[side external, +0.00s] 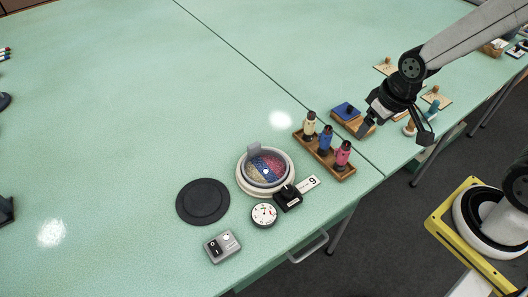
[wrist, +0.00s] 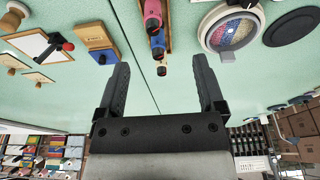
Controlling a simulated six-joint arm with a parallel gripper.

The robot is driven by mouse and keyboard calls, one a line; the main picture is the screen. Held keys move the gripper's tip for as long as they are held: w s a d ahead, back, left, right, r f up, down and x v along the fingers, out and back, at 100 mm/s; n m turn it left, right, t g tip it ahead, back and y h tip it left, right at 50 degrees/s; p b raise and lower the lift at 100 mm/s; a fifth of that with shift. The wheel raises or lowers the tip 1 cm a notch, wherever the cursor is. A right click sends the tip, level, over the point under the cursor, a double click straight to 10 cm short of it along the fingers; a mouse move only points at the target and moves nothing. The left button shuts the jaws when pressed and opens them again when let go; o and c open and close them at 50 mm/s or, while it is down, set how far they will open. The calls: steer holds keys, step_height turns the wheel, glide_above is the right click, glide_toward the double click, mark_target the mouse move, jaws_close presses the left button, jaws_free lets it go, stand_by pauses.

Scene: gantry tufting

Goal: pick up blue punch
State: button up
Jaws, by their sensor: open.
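A blue punch (side external: 325,140) with a dark top stands upright in a wooden rack (side external: 345,171), between a cream one (side external: 310,125) and a pink one (side external: 342,154). In the wrist view the blue punch (wrist: 157,42) shows at the top middle, with the pink one (wrist: 153,14) and the cream one (wrist: 161,66) in line with it. My gripper (side external: 397,133) is open and empty, above the table and to the right of the rack. In the wrist view its fingers (wrist: 160,62) are spread wide, with nothing held between them.
A wooden block with a blue top (side external: 347,110) lies close behind the rack. A round tray of coloured bits (side external: 248,188), a dark disc (side external: 203,201), a dial (side external: 264,215) and a switch box (side external: 222,246) stand left of the rack. The table's left half is mostly clear.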

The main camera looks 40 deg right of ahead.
steer(key=w+n, duration=0.2)
steer(key=n, duration=0.1)
steer(key=n+g, duration=0.3)
steer(key=n, duration=1.5)
glide_above(329, 127)
step_height(329, 127, down, 6)
steer(key=shift+s+f, duration=0.1)
steer(key=shift+f, duration=0.05)
steer(key=shift+f, duration=1.3)
steer(key=shift+f, duration=0.1)
steer(key=shift+f, duration=2.5)
